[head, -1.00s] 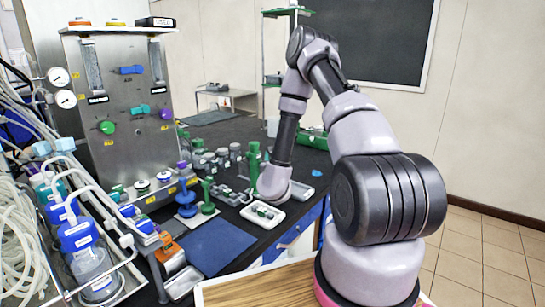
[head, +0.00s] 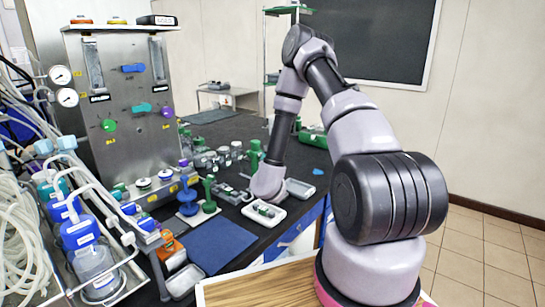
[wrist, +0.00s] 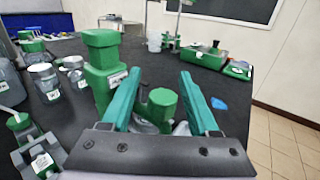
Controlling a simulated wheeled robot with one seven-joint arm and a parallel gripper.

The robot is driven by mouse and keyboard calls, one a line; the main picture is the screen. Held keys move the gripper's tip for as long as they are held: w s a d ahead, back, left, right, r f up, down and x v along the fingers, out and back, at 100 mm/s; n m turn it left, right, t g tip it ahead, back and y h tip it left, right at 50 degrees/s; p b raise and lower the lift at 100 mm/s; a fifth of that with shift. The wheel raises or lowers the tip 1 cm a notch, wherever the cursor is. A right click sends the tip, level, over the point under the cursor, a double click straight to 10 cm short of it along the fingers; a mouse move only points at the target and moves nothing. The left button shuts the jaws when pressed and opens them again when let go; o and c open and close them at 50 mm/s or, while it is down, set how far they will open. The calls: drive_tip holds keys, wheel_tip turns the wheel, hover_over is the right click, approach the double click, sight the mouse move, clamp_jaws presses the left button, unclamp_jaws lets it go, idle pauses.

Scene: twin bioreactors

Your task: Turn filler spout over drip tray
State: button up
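My gripper (wrist: 160,72) is open, with its two teal fingers apart. In the wrist view a green round-topped part (wrist: 162,103) with grey pieces around it shows between and below the fingers; I see no clear contact. I cannot tell whether it is the filler spout. A tall green post with a label (wrist: 103,70) stands just left of the left finger. In the head view my wrist hides the gripper fingers and what lies under them. A white tray with small parts (head: 263,212) lies in front of my wrist. Another shallow tray (head: 300,188) lies right of it. Which is the drip tray is unclear.
Green and blue posts (head: 208,196) and a blue mat (head: 222,246) are left of my wrist. Jars (wrist: 44,80) stand at left in the wrist view. A green box (wrist: 204,57) is at the back right. The black bench beyond my gripper is largely clear.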

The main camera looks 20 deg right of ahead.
drive_tip(key=shift+s, duration=0.1)
drive_tip(key=v, duration=1)
drive_tip(key=shift+s+a, duration=0.15)
drive_tip(key=shift+s, duration=0.1)
